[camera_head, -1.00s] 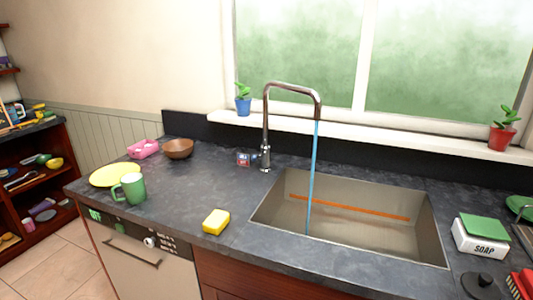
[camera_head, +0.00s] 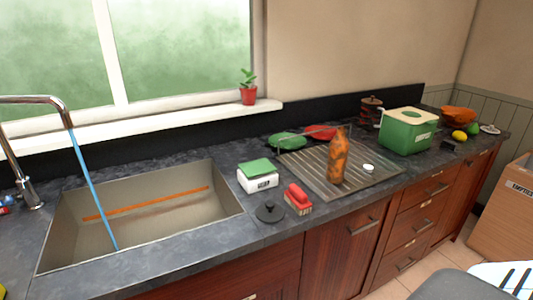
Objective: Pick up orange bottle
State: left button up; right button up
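An orange bottle (camera_head: 338,158) with darker patches stands upright on the ribbed drainboard (camera_head: 377,177), to the right of the sink. It narrows to a neck at the top. Nothing touches it from the front.
The sink (camera_head: 150,236) with running water is at left. Left of the drainboard are a soap box (camera_head: 258,177), a red brush (camera_head: 298,198) and a black lid (camera_head: 270,212). Behind it are green (camera_head: 287,141) and red pans (camera_head: 320,132). A green bin (camera_head: 407,131) stands at right.

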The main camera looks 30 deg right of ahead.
aim_at(339, 149)
jog(key=k+l, duration=0.2)
jog(key=l, duration=0.2)
jog(key=k+l+u, duration=0.1)
jog(key=l, duration=0.35)
jog(key=k+l, duration=0.3)
jog(key=k+l+u, duration=0.1)
jog(key=l, duration=0.4)
jog(key=k+l, duration=0.3)
jog(key=k+l+u, duration=0.1)
jog(key=k+l, duration=0.15)
jog(key=l, duration=0.25)
